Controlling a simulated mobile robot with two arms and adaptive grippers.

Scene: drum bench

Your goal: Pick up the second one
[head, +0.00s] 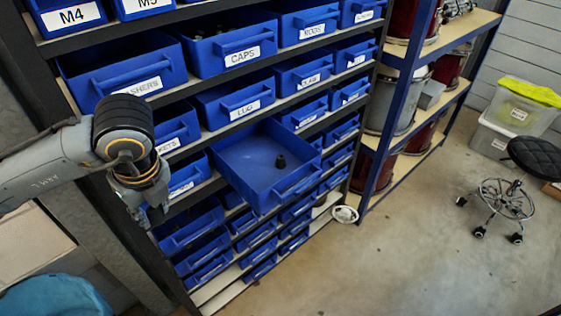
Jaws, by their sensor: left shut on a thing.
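An open blue drawer (231,174) sticks out from the rack in the head view. My left gripper (152,213) is left of this drawer, pointing down in front of the rack's left part, apart from the dark part. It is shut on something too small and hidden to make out. My right gripper is not in view. Which thing "the second one" means cannot be told from this frame.
Several labelled blue bins fill the rack, among them CAPS (216,54) and LUG (234,106). A blue-framed shelf (388,106) with drums stands to the right. A black stool (507,198) and clear tubs (515,112) are at far right. The concrete floor (400,255) between is clear.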

